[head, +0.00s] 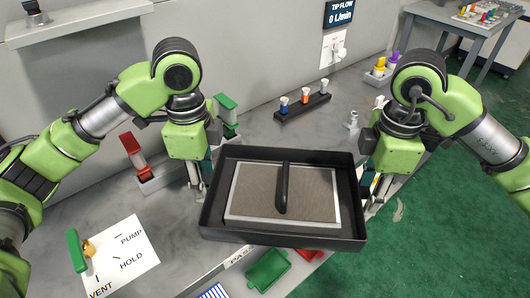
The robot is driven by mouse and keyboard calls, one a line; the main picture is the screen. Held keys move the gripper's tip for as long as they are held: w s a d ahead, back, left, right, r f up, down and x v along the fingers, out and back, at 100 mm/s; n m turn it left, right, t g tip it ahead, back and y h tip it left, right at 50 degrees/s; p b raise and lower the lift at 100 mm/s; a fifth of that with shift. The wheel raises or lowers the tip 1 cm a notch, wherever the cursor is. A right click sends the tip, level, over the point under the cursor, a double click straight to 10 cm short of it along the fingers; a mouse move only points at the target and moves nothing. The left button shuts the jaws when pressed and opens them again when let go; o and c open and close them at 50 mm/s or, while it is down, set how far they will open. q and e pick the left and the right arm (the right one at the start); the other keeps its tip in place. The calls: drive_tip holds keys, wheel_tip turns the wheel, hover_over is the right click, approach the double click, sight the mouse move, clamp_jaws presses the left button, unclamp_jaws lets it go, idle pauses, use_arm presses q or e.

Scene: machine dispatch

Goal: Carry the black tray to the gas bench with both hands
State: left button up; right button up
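The black tray (219,222) is in the middle of the head view, at the bench's front edge. It holds a flat brown panel with a pale border (255,190) and a black bar handle (283,188) across it. My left gripper (203,182) points down at the tray's left wall. My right gripper (370,190) points down at its right wall. The fingertips are partly hidden by the tray walls and gripper bodies, so I cannot tell whether either is closed on the tray. Whether the tray touches the bench is also unclear.
The grey bench (265,130) carries a black rack of small bottles (302,107), a red-topped block (135,152) and a PUMP/HOLD/VENT card (122,257) with a green-handled valve. Green (269,269) and red pieces lie below the tray. Green floor (440,220) is open at right; another table (470,22) stands beyond.

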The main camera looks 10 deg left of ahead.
use_arm(q)
wheel_tip(320, 180, up, 7)
drive_tip(key=shift+r, duration=0.1)
use_arm(e)
drive_tip(key=shift+r, duration=0.1)
wheel_tip(320, 180, up, 12)
idle(0.7)
idle(0.4)
